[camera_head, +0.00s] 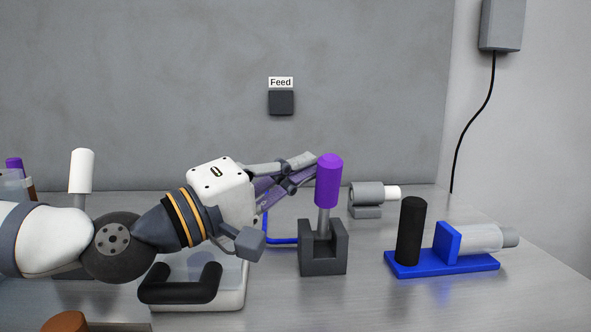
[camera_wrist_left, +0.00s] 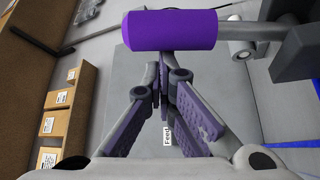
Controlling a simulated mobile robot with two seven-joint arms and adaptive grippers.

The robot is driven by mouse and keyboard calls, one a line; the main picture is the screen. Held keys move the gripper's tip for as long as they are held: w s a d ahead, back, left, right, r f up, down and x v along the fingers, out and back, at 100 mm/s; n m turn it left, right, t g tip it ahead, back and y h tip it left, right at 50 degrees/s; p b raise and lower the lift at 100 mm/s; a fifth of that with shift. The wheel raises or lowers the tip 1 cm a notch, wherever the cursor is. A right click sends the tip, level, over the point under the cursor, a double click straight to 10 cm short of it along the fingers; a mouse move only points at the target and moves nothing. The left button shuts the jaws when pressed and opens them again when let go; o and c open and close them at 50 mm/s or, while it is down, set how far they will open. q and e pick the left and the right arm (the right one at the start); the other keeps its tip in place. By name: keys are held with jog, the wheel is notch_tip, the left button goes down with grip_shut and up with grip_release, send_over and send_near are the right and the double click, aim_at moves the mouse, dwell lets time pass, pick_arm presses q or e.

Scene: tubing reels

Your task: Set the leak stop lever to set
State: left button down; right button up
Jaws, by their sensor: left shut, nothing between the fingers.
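A lever with a purple grip (camera_head: 329,181) stands upright on a grey shaft in a dark grey bracket (camera_head: 322,262) on the table. The purple grip (camera_wrist_left: 172,30) also shows in the left wrist view, lying across the top of the picture. My left gripper (camera_head: 312,166) is shut and empty, with its fingertips close to the left side of the purple grip. In the left wrist view my left gripper (camera_wrist_left: 166,58) has its fingertips together just below the grip. I cannot tell if they touch it. No label naming the lever is readable. My right gripper is not in view.
A dark square labelled "Feed" (camera_head: 281,102) is on the back wall. A blue base (camera_head: 440,264) with a black post stands to the right. A white-handled lever (camera_head: 81,171) stands at the left. A grey cylinder (camera_head: 366,194) lies behind the purple lever. The front right table is clear.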

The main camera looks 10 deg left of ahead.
pick_arm(q)
jog(key=shift+s+d+f, duration=0.1)
jog(key=shift+s+d, duration=0.1)
jog(key=shift+s, duration=0.35)
notch_tip(320, 180, up, 10)
dwell(0.7)
